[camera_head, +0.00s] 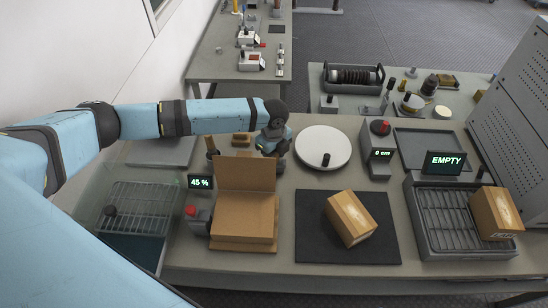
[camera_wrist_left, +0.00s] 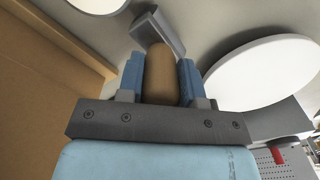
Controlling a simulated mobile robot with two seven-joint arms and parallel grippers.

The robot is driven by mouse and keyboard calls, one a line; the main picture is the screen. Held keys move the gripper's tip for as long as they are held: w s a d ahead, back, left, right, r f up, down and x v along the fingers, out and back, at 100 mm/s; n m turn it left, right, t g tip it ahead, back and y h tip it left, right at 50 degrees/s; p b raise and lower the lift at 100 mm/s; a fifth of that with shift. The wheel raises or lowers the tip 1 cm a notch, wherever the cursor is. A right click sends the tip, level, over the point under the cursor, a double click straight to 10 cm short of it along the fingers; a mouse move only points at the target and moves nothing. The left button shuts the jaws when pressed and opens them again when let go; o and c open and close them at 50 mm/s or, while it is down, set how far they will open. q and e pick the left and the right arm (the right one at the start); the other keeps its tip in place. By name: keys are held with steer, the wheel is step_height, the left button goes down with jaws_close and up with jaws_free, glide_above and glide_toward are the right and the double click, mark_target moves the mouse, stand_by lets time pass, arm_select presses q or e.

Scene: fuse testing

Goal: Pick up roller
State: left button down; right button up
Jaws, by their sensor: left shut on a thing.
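My left gripper (camera_head: 274,145) is behind the raised panel of a brown cardboard piece, left of a white round disc. Its fingers are hard to make out in the head view. In the left wrist view the left gripper (camera_wrist_left: 160,72) has its two blue fingers on either side of a tan rounded piece, which looks like the roller's handle (camera_wrist_left: 161,78), and is shut on it. A grey bar (camera_wrist_left: 158,32) shows just beyond the tan piece; I cannot tell whether they are joined. My right gripper is not in view.
The cardboard piece (camera_head: 245,188) stands close in front of the gripper. The white disc (camera_head: 322,147) carries a small dark knob. A brown box (camera_head: 350,218) lies on a black mat (camera_head: 313,237). Another box (camera_head: 495,212) sits on the grey tray at right. A wire basket (camera_head: 140,200) is at left.

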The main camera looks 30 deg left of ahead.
arm_select(q)
step_height(320, 180, up, 20)
steer(key=b, duration=0.1)
steer(key=shift+b, duration=0.3)
steer(key=c, duration=1.4)
jaws_free()
steer(key=shift+c, duration=1.1)
